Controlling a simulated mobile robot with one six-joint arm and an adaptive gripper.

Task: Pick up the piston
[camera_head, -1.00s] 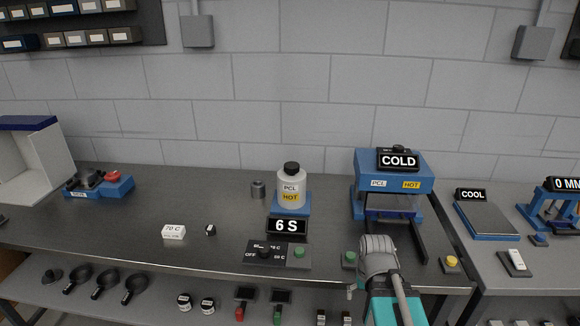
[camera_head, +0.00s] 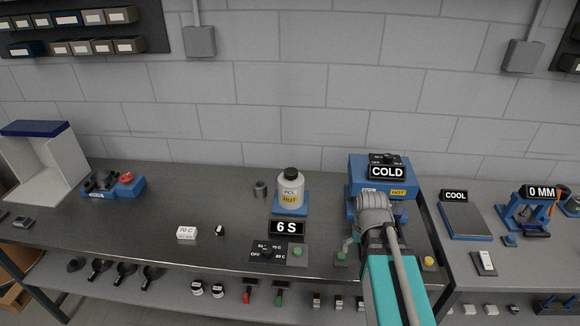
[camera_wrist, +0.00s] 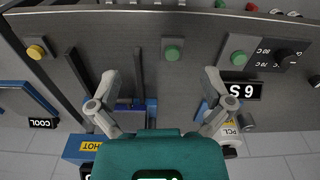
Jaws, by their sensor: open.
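I cannot tell for sure which thing is the piston. A small grey metal cylinder (camera_head: 260,188) stands upright on the bench, left of the white PCL bottle (camera_head: 290,190); it also shows in the wrist view (camera_wrist: 248,122). A smaller dark piece (camera_head: 219,230) lies next to the white 70 C block (camera_head: 187,233). My gripper (camera_wrist: 161,80) is open and empty in the wrist view, above the bench by the blue press. It is well to the right of the grey cylinder in the head view, where my arm mostly hides its fingers.
The blue press (camera_head: 382,166) with its COLD display stands behind my arm. The 6 S display (camera_head: 287,228) and a dial panel (camera_head: 270,250) sit at the front middle. A blue-and-red device (camera_head: 115,185) is at the left. Bench between it and the bottle is mostly clear.

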